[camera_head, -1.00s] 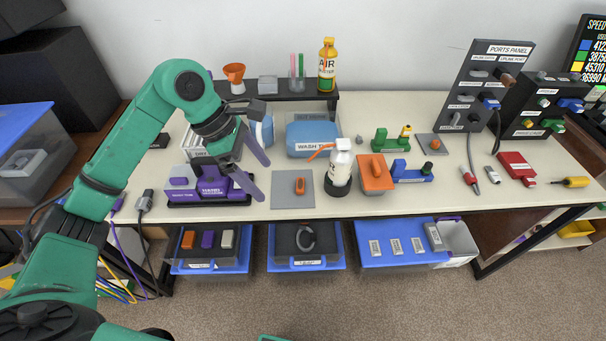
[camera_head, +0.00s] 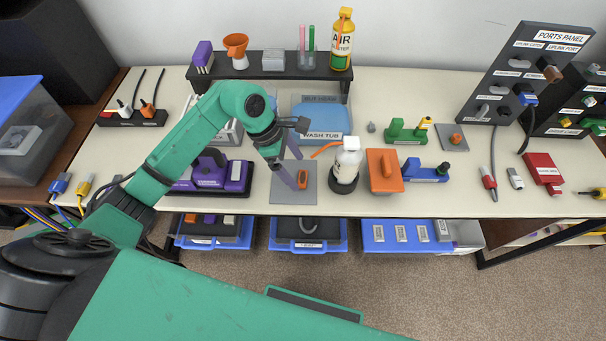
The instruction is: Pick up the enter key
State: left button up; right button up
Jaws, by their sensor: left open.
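No label that reads as enter key is legible, so I cannot tell for sure which thing it is. A small orange piece (camera_head: 304,178) lies on a grey pad (camera_head: 290,197) near the front edge of the table. My left gripper (camera_head: 300,171) has its two purple fingers apart, with nothing seen between them. It hangs over the grey pad, its fingertips just left of the orange piece; I cannot tell its height above it. My right gripper is not in view.
A white bottle (camera_head: 347,164) with an orange spout stands right of the pad, beside an orange block (camera_head: 384,171). A purple device (camera_head: 216,177) sits to the left. The wash tub (camera_head: 322,119) is behind. Blue trays (camera_head: 391,247) sit below the table.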

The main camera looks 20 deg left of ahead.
aim_at(303, 179)
pick_arm(q)
jog(key=x, duration=0.2)
jog(key=shift+s+d+f, duration=0.15)
jog(key=shift+d+f, duration=0.05)
jog(key=shift+f, duration=0.15)
jog(key=c, duration=1.4)
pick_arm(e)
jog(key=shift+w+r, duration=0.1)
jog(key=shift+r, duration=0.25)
